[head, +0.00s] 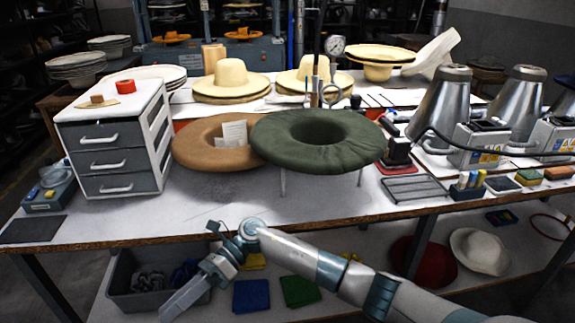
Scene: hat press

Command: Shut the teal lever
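I cannot make out a teal lever for certain in the head view. A small teal-blue device (48,190) stands at the table's left end; a lever on it cannot be told. A larger grey-blue machine (215,57) stands at the back, partly hidden by hats. My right gripper (182,302) hangs in front of the table's front edge, low and left of centre, over the lower shelf. It is apart from both machines and appears to hold nothing. Its fingers are too unclear to tell open from shut. My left gripper is out of view.
A grey drawer unit (112,160) stands beside the small device. A brown hat ring (195,150) and a green one (275,145) sit mid-table. Metal cones (440,105) and a wire rack (415,188) are at the right. The tabletop's front strip is mostly clear.

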